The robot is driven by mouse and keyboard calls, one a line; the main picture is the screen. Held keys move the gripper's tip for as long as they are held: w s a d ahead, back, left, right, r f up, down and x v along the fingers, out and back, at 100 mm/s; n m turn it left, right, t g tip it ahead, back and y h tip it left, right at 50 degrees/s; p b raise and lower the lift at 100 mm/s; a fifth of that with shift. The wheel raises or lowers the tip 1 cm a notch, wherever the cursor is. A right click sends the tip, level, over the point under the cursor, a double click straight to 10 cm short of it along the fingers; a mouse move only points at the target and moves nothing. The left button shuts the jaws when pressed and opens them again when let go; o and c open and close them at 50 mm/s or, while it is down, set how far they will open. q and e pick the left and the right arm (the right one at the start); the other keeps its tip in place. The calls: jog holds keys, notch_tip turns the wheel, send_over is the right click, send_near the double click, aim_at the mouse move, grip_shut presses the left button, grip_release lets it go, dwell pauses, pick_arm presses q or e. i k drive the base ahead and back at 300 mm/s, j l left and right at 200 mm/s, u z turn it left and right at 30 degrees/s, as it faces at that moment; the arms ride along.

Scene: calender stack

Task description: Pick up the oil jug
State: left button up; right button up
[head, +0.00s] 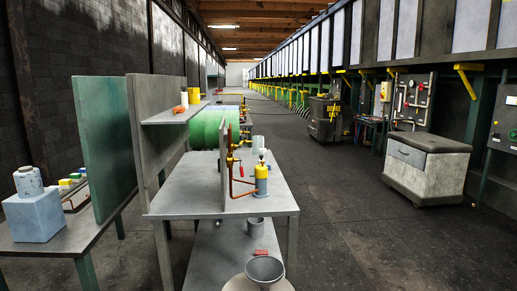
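Neither of my grippers is in view. No thing is clearly recognisable as the oil jug. A round, open grey vessel (265,270) shows at the bottom of the view, near the bench's lower level. A smaller grey cup (256,229) and a small red object (260,253) are behind it. I cannot tell whether any of these is the jug.
An upright panel (140,140) with a shelf rises at the bench's left. A green drum (207,128) lies behind it. A second table at far left holds a blue-grey box (33,215) and a jar (28,181). Open floor (360,240) lies right, before a cabinet (425,165).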

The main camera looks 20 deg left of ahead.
aim_at(257, 141)
jog(key=i+l, duration=0.1)
jog(key=l, duration=0.2)
jog(key=l+z, duration=0.15)
jog(key=l, duration=0.15)
jog(key=i+l, duration=0.15)
jog(key=i+l+z, duration=0.4)
jog(key=i+l, duration=0.95)
jog(key=i+j+u, duration=0.15)
jog(key=i+u, duration=0.2)
jog(key=i, duration=0.25)
jog(key=i+u, duration=0.4)
jog(key=i, duration=0.15)
jog(key=i+l+u, duration=0.35)
jog(key=i, duration=2)
jog(key=j+u, duration=0.05)
jog(key=j, duration=0.1)
